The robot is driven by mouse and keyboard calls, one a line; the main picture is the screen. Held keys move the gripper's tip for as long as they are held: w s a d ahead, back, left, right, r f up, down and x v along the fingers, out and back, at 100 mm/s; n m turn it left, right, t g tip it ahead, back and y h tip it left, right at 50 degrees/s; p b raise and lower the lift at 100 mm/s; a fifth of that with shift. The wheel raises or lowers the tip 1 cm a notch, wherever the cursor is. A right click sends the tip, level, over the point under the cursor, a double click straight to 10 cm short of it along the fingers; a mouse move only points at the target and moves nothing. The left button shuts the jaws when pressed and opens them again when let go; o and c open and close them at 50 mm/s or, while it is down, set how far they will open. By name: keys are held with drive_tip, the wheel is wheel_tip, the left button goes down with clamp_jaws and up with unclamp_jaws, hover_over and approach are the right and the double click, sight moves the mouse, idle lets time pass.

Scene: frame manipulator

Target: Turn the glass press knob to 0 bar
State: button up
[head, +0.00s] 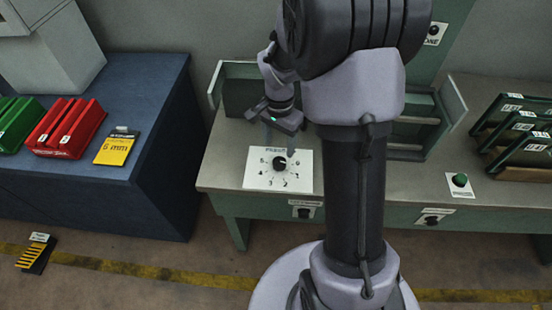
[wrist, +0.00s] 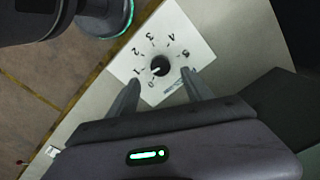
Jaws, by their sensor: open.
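The press knob (head: 280,163) is a small black round dial on a white plate (head: 252,180) with numbers around it, lying on the grey-green bench. In the wrist view the knob (wrist: 160,64) sits at the centre of the plate (wrist: 196,45). A pale mark on it seems to point to the lower left, around the 0 and 1; the exact value is hard to read. My gripper (head: 281,138) is above the plate. In the wrist view my gripper (wrist: 160,77) is open, with one finger on each side of the knob; contact cannot be told.
A green button (head: 460,180) is on the bench to the right, near racked dark frames (head: 515,125). Small black knobs (head: 304,213) are on the bench front. A blue table (head: 160,120) at left holds red holders (head: 68,130) and a yellow 6 mm sign (head: 115,150).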

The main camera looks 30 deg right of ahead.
sight(279, 162)
wheel_tip(279, 162, down, 8)
drive_tip(key=shift+f+b, duration=0.1)
drive_tip(key=shift+b, duration=1.05)
clamp_jaws()
drive_tip(key=shift+n, duration=0.8)
unclamp_jaws()
